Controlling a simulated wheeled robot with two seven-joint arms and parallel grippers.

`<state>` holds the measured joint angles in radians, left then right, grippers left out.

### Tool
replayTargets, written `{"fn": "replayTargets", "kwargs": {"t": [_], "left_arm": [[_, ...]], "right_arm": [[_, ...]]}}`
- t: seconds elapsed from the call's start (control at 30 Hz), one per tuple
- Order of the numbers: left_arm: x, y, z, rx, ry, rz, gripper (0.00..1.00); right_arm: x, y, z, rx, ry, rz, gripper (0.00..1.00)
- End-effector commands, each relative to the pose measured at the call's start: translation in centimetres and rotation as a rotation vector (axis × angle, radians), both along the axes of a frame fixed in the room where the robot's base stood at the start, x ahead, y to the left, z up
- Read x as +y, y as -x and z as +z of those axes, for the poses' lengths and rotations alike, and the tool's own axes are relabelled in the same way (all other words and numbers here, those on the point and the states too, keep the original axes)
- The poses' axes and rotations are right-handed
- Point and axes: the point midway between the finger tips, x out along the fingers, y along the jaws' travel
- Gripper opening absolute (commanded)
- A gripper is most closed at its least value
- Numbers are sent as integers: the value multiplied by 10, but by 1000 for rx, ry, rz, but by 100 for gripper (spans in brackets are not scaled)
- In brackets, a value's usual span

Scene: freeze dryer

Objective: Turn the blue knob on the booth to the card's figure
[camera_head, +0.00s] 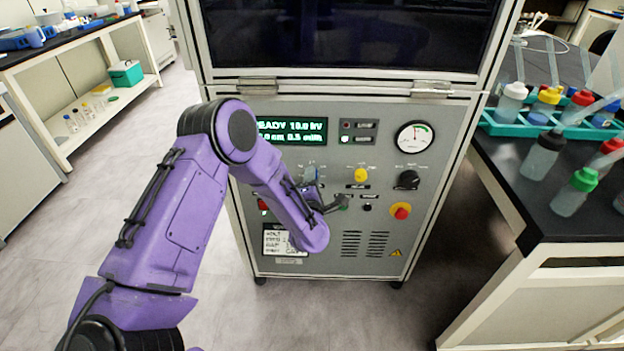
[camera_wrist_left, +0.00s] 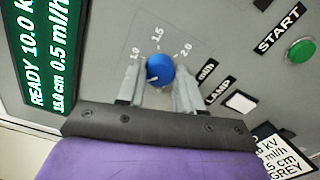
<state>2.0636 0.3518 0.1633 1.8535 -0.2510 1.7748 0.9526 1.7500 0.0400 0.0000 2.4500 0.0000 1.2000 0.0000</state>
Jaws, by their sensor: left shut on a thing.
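The booth (camera_head: 440,130) is a grey cabinet with a control panel. The blue knob (camera_wrist_left: 160,71) is between the fingers of my left gripper (camera_wrist_left: 158,90), which is shut on it. A scale around the knob reads 1.0, 1.5 and 2.0; a small white mark shows on the knob's lower left. In the head view my left gripper (camera_head: 311,180) is at the panel, and my purple arm hides part of it. The card (camera_head: 285,243) is low on the panel; its corner shows in the wrist view (camera_wrist_left: 285,150), cut off, its figures not fully readable.
A green display (camera_head: 292,131) reads READY 10.0 kV. A yellow knob (camera_head: 361,175), a black knob (camera_head: 408,179), a red stop button (camera_head: 400,210) and a gauge (camera_head: 414,136) are nearby. A green START button (camera_wrist_left: 301,50) is right of the gripper. A bench (camera_head: 505,160) with bottles stands right.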

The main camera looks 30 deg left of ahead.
Motion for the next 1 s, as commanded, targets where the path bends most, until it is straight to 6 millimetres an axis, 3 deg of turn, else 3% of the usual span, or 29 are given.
{"fn": "replayTargets", "kwargs": {"t": [0.6, 1.0], "left_arm": [[0, 1, -2, 301, -486, -2, 5], [0, 1, -3, 429, -691, -1, 5]], "right_arm": [[0, 0, 12, 0, 0, 0, 61], [0, 0, 16, 0, 0, 0, 61]]}}
